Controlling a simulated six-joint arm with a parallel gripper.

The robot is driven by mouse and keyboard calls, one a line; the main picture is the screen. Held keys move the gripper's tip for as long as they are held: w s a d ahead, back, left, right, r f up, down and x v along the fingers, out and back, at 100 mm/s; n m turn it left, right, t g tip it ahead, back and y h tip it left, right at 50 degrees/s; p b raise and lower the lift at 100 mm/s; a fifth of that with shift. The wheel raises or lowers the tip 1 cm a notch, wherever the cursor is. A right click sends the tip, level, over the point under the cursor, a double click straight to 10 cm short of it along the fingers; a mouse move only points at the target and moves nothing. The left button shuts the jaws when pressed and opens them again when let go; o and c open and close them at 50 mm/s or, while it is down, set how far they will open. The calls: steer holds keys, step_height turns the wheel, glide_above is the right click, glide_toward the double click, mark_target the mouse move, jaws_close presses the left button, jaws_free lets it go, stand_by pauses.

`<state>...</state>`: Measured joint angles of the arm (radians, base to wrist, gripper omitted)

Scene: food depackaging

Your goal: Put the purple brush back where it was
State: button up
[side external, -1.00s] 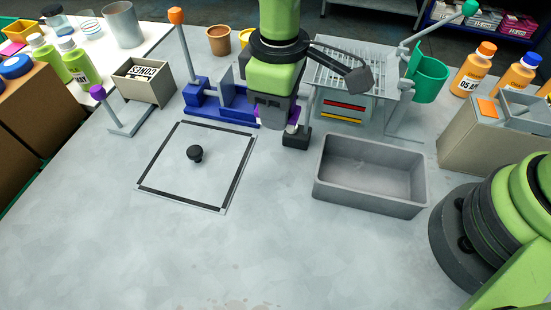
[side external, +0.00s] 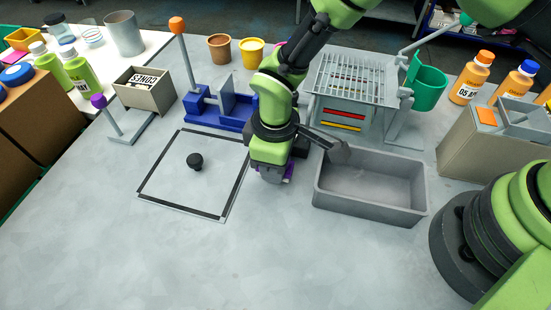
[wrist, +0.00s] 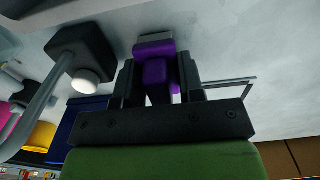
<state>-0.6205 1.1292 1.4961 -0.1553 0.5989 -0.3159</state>
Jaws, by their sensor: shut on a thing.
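The purple brush (wrist: 155,72) is clamped between the two dark fingers of my gripper (wrist: 158,78) in the wrist view. Its pale-edged head (wrist: 153,44) sticks out past the fingertips. In the side view my gripper (side external: 272,176) is low over the table, between the black-framed square and the grey bin, and hides most of the brush. Only a small purple part (side external: 289,172) shows there. I cannot tell whether the brush touches the table.
The grey bin (side external: 370,208) stands close to the right of my gripper. The framed square (side external: 180,200) with a black knob (side external: 195,161) lies left. A blue fixture (side external: 215,122) and a wire rack (side external: 355,75) stand behind. A purple-topped post (side external: 98,101) stands far left. The front table is clear.

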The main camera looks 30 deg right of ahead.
steer(key=shift+f, duration=0.1)
steer(key=o, duration=0.9)
